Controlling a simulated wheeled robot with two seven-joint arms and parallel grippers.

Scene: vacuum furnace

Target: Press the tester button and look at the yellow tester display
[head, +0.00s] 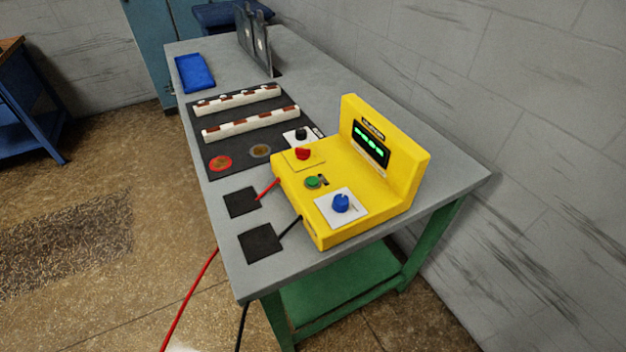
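The yellow tester (347,176) stands near the front right end of the grey-topped table. Its upright back part carries a dark display (370,146) with lit green characters, too small to read surely. On its flat base is a round green button (313,182). A red knob (303,153) sits behind the button, and a blue knob (341,203) on a white plate sits in front of it. A red probe (268,189) and a black probe (290,228) rest at its left side by two black pads. Neither of my grippers is in view.
On the table (450,172) a black mat (225,130) holds two white-and-brown strips and two round pieces. A blue tray (194,73) and upright grey plates (255,42) stand farther back. Red and black cables hang off the left edge. A wall runs along the right side.

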